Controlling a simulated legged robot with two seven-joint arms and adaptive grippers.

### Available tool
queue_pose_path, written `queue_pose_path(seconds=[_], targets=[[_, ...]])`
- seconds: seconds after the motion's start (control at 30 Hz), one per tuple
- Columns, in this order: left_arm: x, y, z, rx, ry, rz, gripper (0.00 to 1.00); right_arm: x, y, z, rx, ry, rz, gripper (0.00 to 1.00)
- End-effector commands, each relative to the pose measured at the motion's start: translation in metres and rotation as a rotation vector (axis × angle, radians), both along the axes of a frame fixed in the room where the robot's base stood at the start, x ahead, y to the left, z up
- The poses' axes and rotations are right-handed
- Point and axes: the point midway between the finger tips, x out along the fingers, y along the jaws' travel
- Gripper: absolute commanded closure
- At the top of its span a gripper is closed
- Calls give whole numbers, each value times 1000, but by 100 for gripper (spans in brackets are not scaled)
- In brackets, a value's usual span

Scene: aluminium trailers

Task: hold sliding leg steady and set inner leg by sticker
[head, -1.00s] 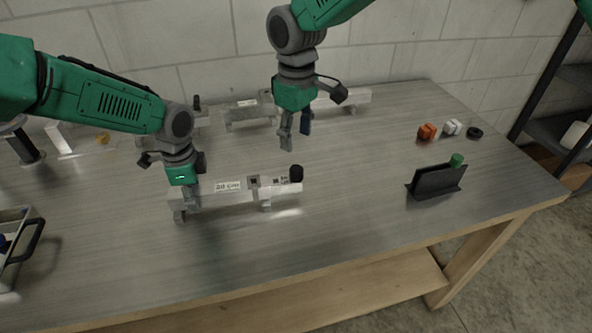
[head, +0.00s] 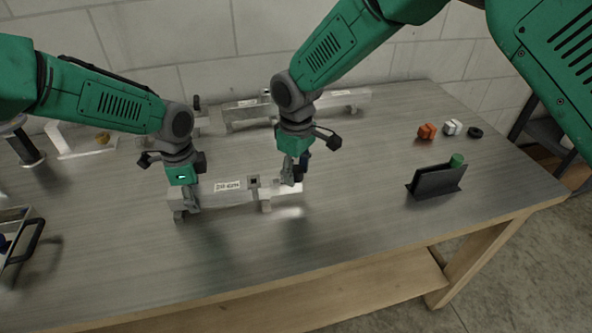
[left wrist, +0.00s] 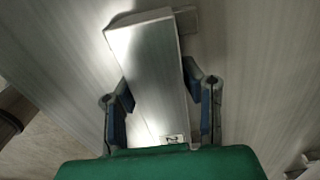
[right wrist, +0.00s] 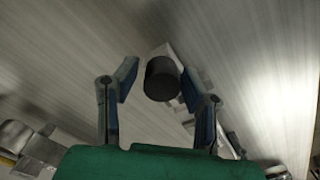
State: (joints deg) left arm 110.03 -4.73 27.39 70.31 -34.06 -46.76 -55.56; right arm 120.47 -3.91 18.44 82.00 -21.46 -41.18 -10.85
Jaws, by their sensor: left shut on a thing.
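The near aluminium leg (head: 210,199) lies across the bench on small supports, with a white sticker (head: 228,185) and a square bracket (head: 254,182). My left gripper (head: 190,203) is shut on its left part; the left wrist view shows the silver bar (left wrist: 147,65) between the fingers. My right gripper (head: 294,176) is down at the right end, largely hiding the black end knob. In the right wrist view the round black knob (right wrist: 162,79) sits between the spread fingers, with a gap on the left side. The sticker's print is too small to read surely.
A second aluminium leg (head: 335,99) lies behind, near the wall. A handled bin (head: 33,240) is at left. The front is clear.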

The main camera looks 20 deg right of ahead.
Motion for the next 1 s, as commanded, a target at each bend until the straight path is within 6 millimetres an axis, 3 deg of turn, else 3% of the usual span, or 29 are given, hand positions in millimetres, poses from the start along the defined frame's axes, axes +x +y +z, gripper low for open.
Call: queue_pose_path(seconds=[0.03, 0.1, 0.3, 0.6, 0.87, 0.9, 0.93, 1.0], targets=[[1, 0, 0, 0, -1, 1, 100, 0, 0, 0, 0, 0, 0, 84], [1, 0, 0, 0, -1, 1, 100, 0, 0, 0, 0, 0, 0, 100], [1, 0, 0, 0, -1, 0, 100, 0, -6, 1, 0, 0, -1, 100], [0, 1, 0, 1, -1, 0, 100, -4, -50, 1, 0, 0, -1, 100], [0, 1, 0, 2, 0, 0, 100, -4, -51, 1, -1, -1, 0, 100], [0, 1, 0, 2, 0, 0, 100, -4, -50, 1, -1, -1, 0, 59], [0, 1, 0, 2, 0, 0, 100, -4, -50, 1, -1, -1, 0, 53], [0, 1, 0, 2, 0, 0, 100, -4, -50, 1, -1, -1, 0, 53]])
